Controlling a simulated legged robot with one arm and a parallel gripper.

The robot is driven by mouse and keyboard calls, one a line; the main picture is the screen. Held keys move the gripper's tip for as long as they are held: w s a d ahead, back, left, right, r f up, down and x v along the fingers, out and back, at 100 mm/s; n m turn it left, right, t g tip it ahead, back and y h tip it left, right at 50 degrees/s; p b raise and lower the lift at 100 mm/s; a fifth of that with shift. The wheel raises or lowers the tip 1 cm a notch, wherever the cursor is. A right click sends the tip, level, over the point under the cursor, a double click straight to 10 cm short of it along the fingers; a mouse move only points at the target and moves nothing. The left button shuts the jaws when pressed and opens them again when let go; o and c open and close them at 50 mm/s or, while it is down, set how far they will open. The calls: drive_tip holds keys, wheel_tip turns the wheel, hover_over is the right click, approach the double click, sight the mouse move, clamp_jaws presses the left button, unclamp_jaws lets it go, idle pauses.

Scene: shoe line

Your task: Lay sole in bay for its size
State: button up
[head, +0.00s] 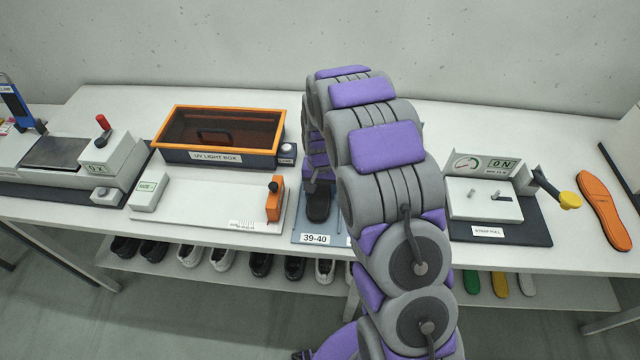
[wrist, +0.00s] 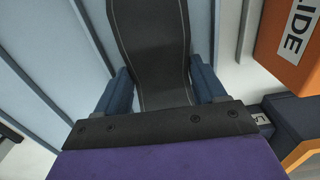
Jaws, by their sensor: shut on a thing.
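A dark sole (head: 318,206) with light stitching lines is over the blue-grey bay tray (head: 300,226), behind the 39-40 label (head: 315,239). My gripper (wrist: 160,88) is shut on the sole; its blue fingers press both long sides of it in the wrist view, where the sole (wrist: 150,38) runs up out of the frame. Ribs of the tray (wrist: 55,60) show beside it at the left. My arm hides the rest of the tray in the head view. I cannot tell whether the sole touches the tray floor.
The size gauge board (head: 200,207) with its orange slide (head: 274,199) stands close left of the tray. The UV light box (head: 220,135) is behind it. The strap pull tester (head: 490,205) is right of my arm. An orange sole (head: 604,210) lies farther right.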

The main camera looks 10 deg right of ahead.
drive_tip(key=shift+f, duration=0.15)
drive_tip(key=o, duration=1.4)
wheel_tip(320, 180, up, 17)
drive_tip(key=p, duration=0.3)
drive_tip(key=shift+w, duration=0.1)
drive_tip(key=s+r+n, duration=0.1)
drive_tip(key=s+r, duration=0.3)
drive_tip(key=s, duration=0.4)
drive_tip(key=s+r, duration=0.4)
drive_tip(key=s, duration=0.4)
drive_tip(key=s+d+r+n+g, duration=0.1)
drive_tip(key=s+n, duration=0.1)
drive_tip(key=s, duration=2)
drive_tip(key=shift+s+r+n+g, duration=0.25)
drive_tip(key=shift+r+n+g, duration=0.05)
drive_tip(key=shift+n, duration=0.1)
